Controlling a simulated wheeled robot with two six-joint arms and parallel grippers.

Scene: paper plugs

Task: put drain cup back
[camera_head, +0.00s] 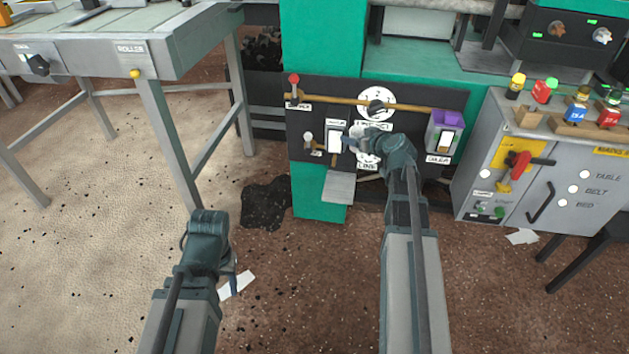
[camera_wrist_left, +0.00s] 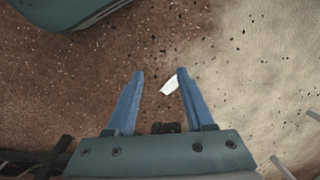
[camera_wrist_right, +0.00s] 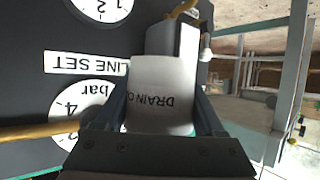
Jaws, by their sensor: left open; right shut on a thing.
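The drain cup (camera_wrist_right: 158,82), a pale cup lettered "DRAIN", is between the fingers of my right gripper (camera_wrist_right: 160,108), which is shut on it. In the head view my right gripper (camera_head: 366,140) is at the dark gauge panel, and the cup is largely hidden there. In the right wrist view a grey fitting (camera_wrist_right: 160,38) with a white upright face stands directly beyond the cup's rim. I cannot tell whether cup and fitting touch. My left gripper (camera_wrist_left: 160,75) is open and empty over the floor; its arm (camera_head: 207,240) shows at lower left in the head view.
The panel (camera_head: 300,150) carries a yellow pipe (camera_head: 350,101), round gauges (camera_head: 377,101) and a purple-topped unit (camera_head: 446,130). A grey ledge (camera_head: 339,187) juts out below. A control cabinet (camera_head: 515,165) stands right, a roller table (camera_head: 110,55) left. Paper scraps (camera_head: 522,237) lie on the floor.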

